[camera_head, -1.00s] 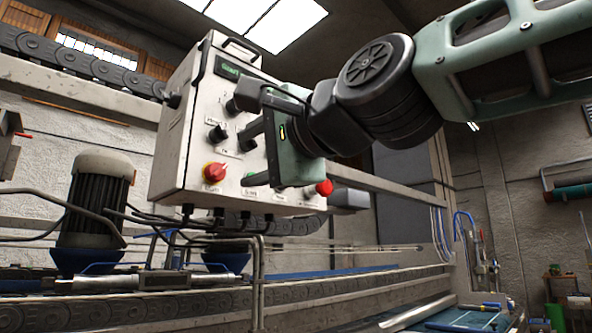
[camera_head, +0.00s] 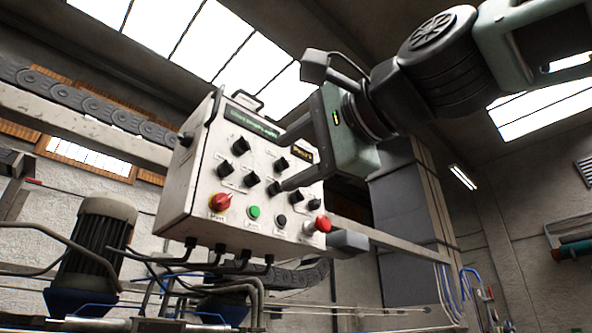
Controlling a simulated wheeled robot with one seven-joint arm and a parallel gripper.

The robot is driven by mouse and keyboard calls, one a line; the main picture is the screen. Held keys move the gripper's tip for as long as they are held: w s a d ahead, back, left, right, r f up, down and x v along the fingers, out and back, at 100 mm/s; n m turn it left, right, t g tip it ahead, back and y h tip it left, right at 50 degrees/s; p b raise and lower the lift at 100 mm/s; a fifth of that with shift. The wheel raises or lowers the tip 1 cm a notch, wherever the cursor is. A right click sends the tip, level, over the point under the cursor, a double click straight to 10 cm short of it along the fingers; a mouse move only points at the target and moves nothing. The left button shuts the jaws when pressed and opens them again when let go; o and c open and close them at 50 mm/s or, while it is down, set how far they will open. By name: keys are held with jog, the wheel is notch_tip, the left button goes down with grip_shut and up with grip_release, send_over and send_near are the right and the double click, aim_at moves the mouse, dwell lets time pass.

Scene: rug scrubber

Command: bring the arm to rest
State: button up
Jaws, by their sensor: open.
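My gripper (camera_head: 290,160) is in the upper middle of the head view, at the end of my green and black arm that comes in from the upper right. Its two dark fingers are apart and point left, with nothing between them. It is in front of the right part of a white control box (camera_head: 180,190) and hides some of its face. I cannot tell whether the fingers touch the box. The box carries several black knobs, a red and yellow switch (camera_head: 220,202), a green button (camera_head: 254,212), a red button (camera_head: 322,224) and a lit green display (camera_head: 252,122).
A grey motor (camera_head: 95,240) stands at the lower left. A chain track (camera_head: 85,105) on a beam runs at the upper left. Cables hang below the box. A rail (camera_head: 385,240) runs to the right from the box. The space at the right below my arm looks open.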

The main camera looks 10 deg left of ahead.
dwell(0.4)
jog(key=w+d+f+n+g+h, duration=0.1)
jog(key=w+f+n+g+h, duration=0.15)
jog(key=f, duration=1.35)
jog(key=w+d+f+n+g+h, duration=0.1)
jog(key=f+n+g+h, duration=0.25)
jog(key=f, duration=1.25)
jog(key=s+d+f+n+g+h, duration=0.25)
jog(key=s+d+f, duration=0.3)
jog(key=f, duration=0.35)
jog(key=s+d+f+n+g+h, duration=0.1)
jog(key=s+d+f+n+h, duration=0.15)
jog(key=s+d+f, duration=0.5)
jog(key=s+d+f+n+g+h, duration=0.2)
jog(key=d+f+n, duration=0.15)
jog(key=f, duration=0.75)
notch_tip(320, 180, up, 19)
jog(key=p, duration=1.9)
jog(key=shift+m, duration=0.35)
jog(key=shift+r, duration=0.1)
